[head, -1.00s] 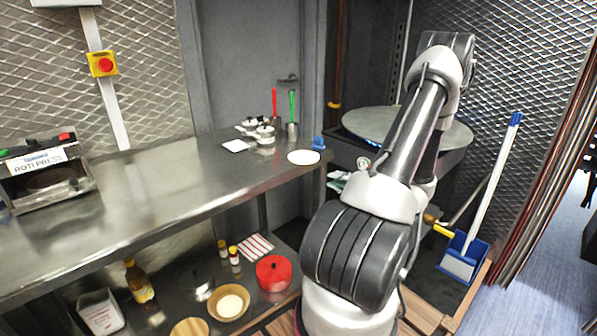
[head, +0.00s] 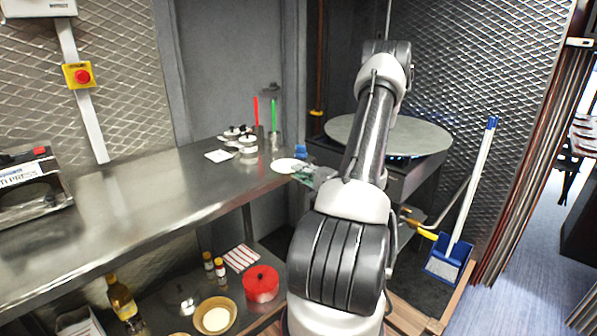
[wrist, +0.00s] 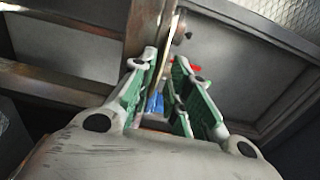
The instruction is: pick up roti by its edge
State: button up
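A pale flat disc (head: 287,166) lies at the right end of the steel counter. I cannot tell whether it is the roti, a plate, or a roti on a plate. My gripper (head: 308,173) is low beside its right side, at the counter's end, partly hidden by my arm. In the wrist view my gripper (wrist: 163,58) shows two green-padded fingers with a gap between them. A thin pale strip shows edge-on in or behind that gap; I cannot tell whether it is the disc's edge. Contact is not clear.
A large round griddle (head: 388,135) stands behind my arm, with no roti visible on it. A small blue object (head: 300,151), a red handle (head: 255,112) and a green handle (head: 274,115) are near the disc. The middle of the steel counter (head: 150,190) is clear.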

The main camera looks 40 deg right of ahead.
jog(key=shift+w, duration=0.35)
grip_shut()
jog(key=s+r, duration=0.3)
jog(key=s, duration=0.4)
jog(key=s+d+r, duration=0.1)
jog(key=s+r, duration=0.3)
jog(key=s, duration=0.3)
jog(key=shift+r, duration=0.25)
